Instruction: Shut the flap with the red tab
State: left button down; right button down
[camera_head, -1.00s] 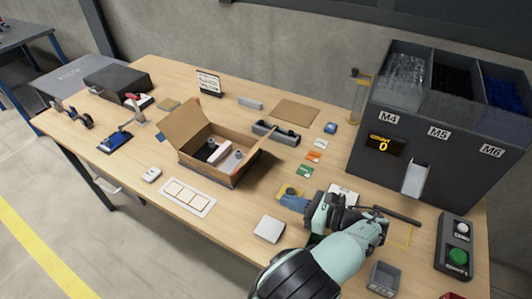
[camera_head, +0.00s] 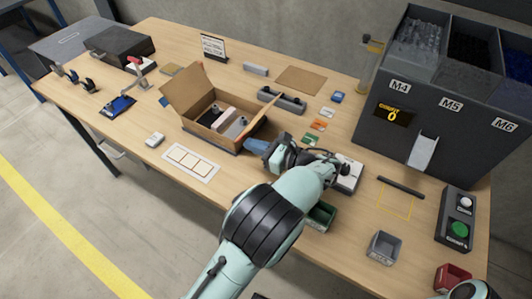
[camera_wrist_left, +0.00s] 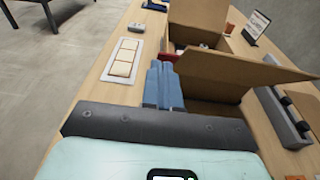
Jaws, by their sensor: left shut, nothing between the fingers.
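An open brown cardboard box (camera_head: 212,135) stands mid-table with dark and pale items inside. One flap (camera_head: 187,88) stands up at its far left side. Another flap (camera_head: 256,125) sticks up at its right side; in the left wrist view this flap (camera_wrist_left: 235,58) spans the space just beyond my fingers. A small red patch (camera_wrist_left: 165,57) shows by the box wall there; I cannot tell whether it is the tab. My left gripper (camera_head: 256,146), with blue fingers, is shut and empty, close to the box's right end. Contact with the box is unclear. My right gripper is out of view.
A grey holder (camera_head: 282,100) lies behind the box, with coloured cards (camera_head: 318,125) to its right. A white panel with squares (camera_head: 190,162) lies in front. A dark dispenser (camera_head: 430,125), a button box (camera_head: 457,220) and a grey bin (camera_head: 384,247) occupy the right side.

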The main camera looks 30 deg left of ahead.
pick_arm(q)
jog(key=shift+a+r, duration=0.2)
jog(key=shift+a, duration=0.1)
